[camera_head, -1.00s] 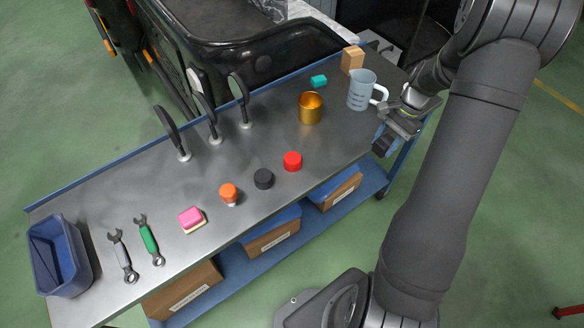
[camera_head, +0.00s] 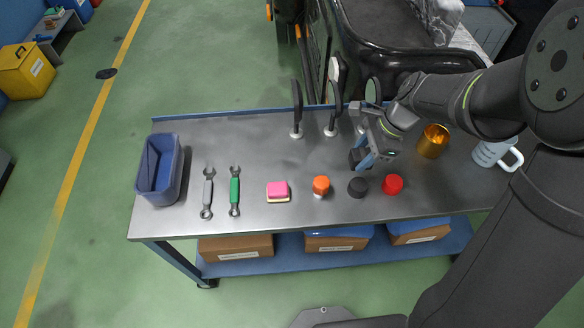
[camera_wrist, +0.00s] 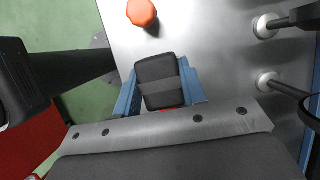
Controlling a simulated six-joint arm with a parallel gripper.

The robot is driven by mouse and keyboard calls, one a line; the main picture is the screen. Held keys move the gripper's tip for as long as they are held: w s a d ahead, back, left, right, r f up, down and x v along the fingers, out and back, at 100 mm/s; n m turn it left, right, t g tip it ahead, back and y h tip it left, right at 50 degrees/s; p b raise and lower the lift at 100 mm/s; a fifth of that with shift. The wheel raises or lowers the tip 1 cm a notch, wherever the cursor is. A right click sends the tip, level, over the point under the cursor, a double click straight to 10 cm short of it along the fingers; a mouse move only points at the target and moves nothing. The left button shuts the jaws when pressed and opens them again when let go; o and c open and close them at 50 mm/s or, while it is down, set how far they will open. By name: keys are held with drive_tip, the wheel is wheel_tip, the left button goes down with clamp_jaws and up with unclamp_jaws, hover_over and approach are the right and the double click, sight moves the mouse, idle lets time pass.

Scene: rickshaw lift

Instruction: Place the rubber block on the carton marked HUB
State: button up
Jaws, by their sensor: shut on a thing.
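My gripper (camera_head: 362,158) is above the workbench, between the mirrors and the row of caps. In the wrist view its blue fingers (camera_wrist: 160,95) are shut on a black block with a grey band, the rubber block (camera_wrist: 160,82). Brown cartons stand on the blue lower shelf: a left carton (camera_head: 237,247), a middle carton (camera_head: 328,244) and a right carton (camera_head: 418,236). Their white labels are too small to read, so I cannot tell which is marked HUB. The bench partly hides their tops.
Upright mirrors (camera_head: 297,108) line the back.

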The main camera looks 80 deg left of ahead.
drive_tip(key=shift+s+r, duration=0.1)
drive_tip(key=shift+s, duration=1)
drive_tip(key=s+a+f, duration=0.1)
drive_tip(key=s+f, duration=0.1)
drive_tip(key=s, duration=0.1)
drive_tip(key=s+a+f, duration=0.1)
drive_tip(key=s+f, duration=0.1)
drive_tip(key=s, duration=0.2)
drive_tip(key=s+a+f, duration=0.2)
drive_tip(key=s, duration=0.1)
drive_tip(key=shift+s+a+f, duration=0.1)
drive_tip(key=shift+s+f, duration=0.25)
drive_tip(key=shift+f, duration=2.1)
drive_tip(key=shift+f, duration=0.15)
drive_tip(key=o, duration=0.8)
drive_tip(key=shift+c, duration=0.2)
drive_tip(key=shift+o, duration=0.2)
drive_tip(key=v, duration=1.2)
